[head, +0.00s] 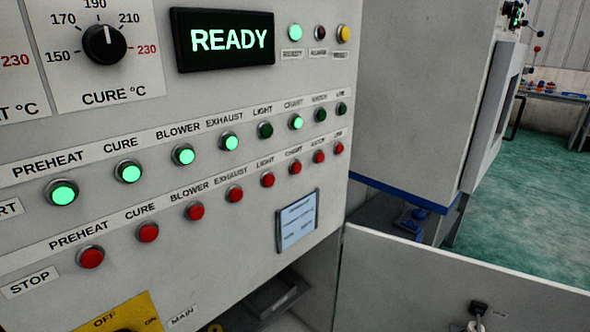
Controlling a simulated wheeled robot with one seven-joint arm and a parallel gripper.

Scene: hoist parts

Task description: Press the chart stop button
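The chart stop button (295,168) is a small red round button in the lower STOP row of the grey control panel (230,255). It sits under a small CHART label, between the light stop button (267,180) and another red button (318,157). Above it, in the START row, the chart start button (295,122) glows bright green. Nothing covers the chart stop button. My gripper is not in view.
A lit READY display (229,40) and a cure dial (104,44) are above. A yellow main switch plate (125,315) is at the lower left. An open-looking grey panel (440,285) with a key stands at the lower right. Green floor (535,190) shows beyond.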

